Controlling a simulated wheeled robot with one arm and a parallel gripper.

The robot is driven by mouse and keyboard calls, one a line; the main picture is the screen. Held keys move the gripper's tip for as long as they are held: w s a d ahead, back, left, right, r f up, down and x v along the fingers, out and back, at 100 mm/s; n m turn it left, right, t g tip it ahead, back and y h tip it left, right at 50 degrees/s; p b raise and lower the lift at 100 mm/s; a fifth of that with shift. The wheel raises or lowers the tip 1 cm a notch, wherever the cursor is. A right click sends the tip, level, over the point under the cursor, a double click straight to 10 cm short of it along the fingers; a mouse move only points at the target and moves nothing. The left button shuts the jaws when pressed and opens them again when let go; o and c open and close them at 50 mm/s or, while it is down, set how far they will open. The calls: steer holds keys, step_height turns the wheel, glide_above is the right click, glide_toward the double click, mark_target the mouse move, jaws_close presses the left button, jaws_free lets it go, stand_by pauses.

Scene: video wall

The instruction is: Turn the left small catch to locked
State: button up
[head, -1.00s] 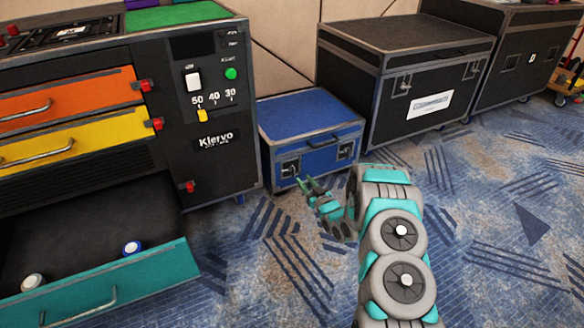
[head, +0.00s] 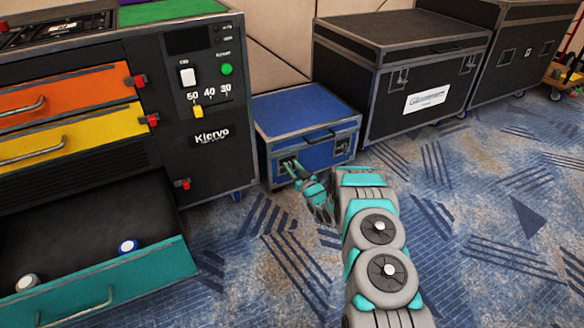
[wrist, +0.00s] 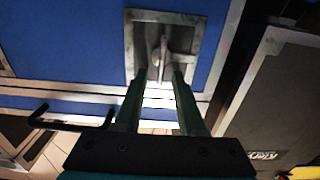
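The blue case (head: 306,115) stands on the carpet beside the black cabinet. Its left catch (wrist: 162,48) is a small grey lever in a square metal recess on the case front; it shows close up in the wrist view, upright there. In the head view my gripper mostly hides this catch. The right catch (head: 343,146) is on the same front. My gripper (wrist: 159,74) is open, its two green fingertips at the recess with the lever between their lines. I cannot tell whether they touch it. My gripper also shows in the head view (head: 291,164).
The case's handle (wrist: 70,122) sticks out beside the gripper in the wrist view. The black cabinet (head: 215,165) stands close at the left, with a teal drawer (head: 110,285) pulled open. A large black case (head: 400,75) stands at the right. Carpet in front is free.

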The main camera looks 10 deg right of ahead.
jaws_close()
stand_by(0.3)
stand_by(0.3)
